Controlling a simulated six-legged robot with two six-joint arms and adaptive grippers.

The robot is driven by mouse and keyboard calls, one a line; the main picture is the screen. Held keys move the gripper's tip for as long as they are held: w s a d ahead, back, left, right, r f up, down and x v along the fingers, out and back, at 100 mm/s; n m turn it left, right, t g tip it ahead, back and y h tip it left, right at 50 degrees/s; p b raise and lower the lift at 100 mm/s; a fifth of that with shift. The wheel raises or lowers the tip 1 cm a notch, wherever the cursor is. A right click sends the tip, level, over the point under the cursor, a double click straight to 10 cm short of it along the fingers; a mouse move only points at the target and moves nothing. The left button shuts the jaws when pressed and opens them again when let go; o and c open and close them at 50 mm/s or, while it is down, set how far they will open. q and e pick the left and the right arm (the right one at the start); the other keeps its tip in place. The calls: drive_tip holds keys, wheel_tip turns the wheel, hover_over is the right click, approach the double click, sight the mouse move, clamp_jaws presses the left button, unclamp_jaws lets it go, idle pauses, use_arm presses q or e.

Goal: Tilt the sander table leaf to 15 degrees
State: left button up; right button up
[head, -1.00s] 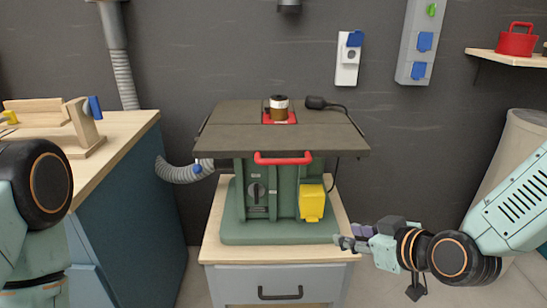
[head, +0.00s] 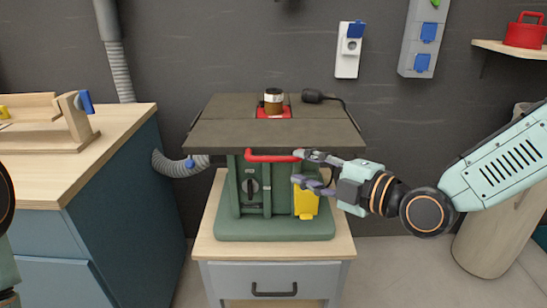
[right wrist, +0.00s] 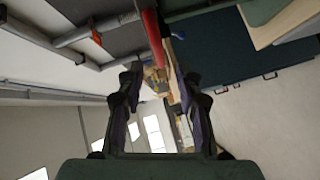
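The sander (head: 245,195) is a green machine with a dark table leaf (head: 230,135) on top, which looks about level. A red handle (head: 268,156) runs along the leaf's front edge. My right gripper (head: 306,170) is open at the handle's right end, with one finger above the other. Its upper finger is close to the handle; I cannot tell whether they touch. In the right wrist view, the red handle (right wrist: 152,38) lies ahead, near the gap between my spread fingers (right wrist: 160,105). My left gripper is out of view.
A brown spindle (head: 273,100) stands in the tabletop. A yellow box (head: 306,204) sits on the sander's front, partly hidden behind my lower finger. The sander rests on a drawer cabinet (head: 230,276). A wooden-topped bench (head: 110,140) stands at left, with a grey hose (head: 172,165) between.

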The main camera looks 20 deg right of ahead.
sight(280, 161)
drive_tip(key=shift+w+a+f+n, duration=0.15)
drive_tip(key=shift+w+n, duration=0.1)
drive_tip(key=shift+n, duration=0.45)
drive_tip(key=shift+w+b, duration=0.2)
drive_tip(key=shift+b, duration=0.2)
drive_tip(key=shift+w+a+b, duration=0.45)
drive_tip(key=shift+w+a, duration=0.1)
drive_tip(key=shift+a, duration=0.15)
drive_tip(key=shift+w+a+f, duration=0.15)
drive_tip(key=shift+w+f, duration=0.05)
drive_tip(key=shift+w, duration=0.5)
drive_tip(key=shift+b+x, duration=0.6)
drive_tip(key=shift+x, duration=0.75)
drive_tip(key=shift+w+a, duration=0.3)
drive_tip(key=shift+w, duration=0.15)
drive_tip(key=shift+r, duration=0.1)
